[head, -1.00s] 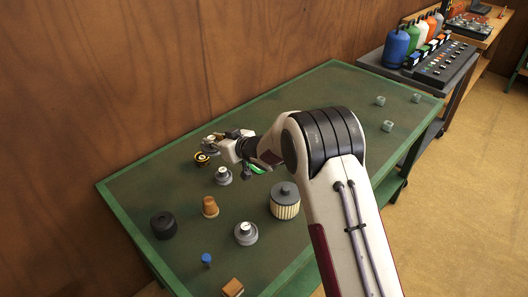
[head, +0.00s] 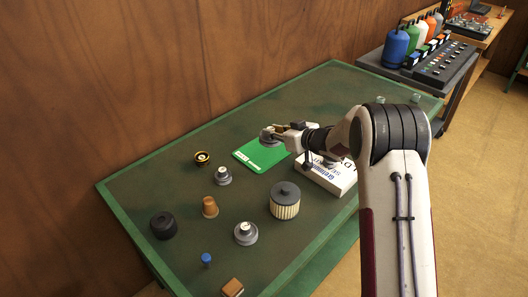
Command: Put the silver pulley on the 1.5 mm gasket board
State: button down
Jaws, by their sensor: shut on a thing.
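My gripper (head: 277,130) is shut on a silver-grey pulley (head: 267,140), a round stepped piece. It holds the pulley over the far edge of a green board (head: 256,155), which lies flat on the bench. The board has small pale print, too small to read, so I cannot confirm its thickness. Whether the pulley touches the board is hard to tell. Two more silver-grey stepped pieces stand on the bench, one left of the board (head: 222,177) and one nearer the front (head: 246,234).
A white printed box (head: 335,180) lies right of the board, partly behind my arm. A cream pleated filter (head: 285,205), brass ring piece (head: 202,158), orange-brown cup (head: 209,207), black roller (head: 164,226), blue-topped piece (head: 206,260) and brown block (head: 232,287) stand around. The bench's far left is clear.

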dwell(0.4)
send_over(273, 165)
jog(key=shift+w+a+f, duration=0.1)
jog(key=shift+f, duration=3)
jog(key=shift+f, duration=1.85)
jog(key=shift+f, duration=0.15)
jog(key=c, duration=1.9)
grip_release()
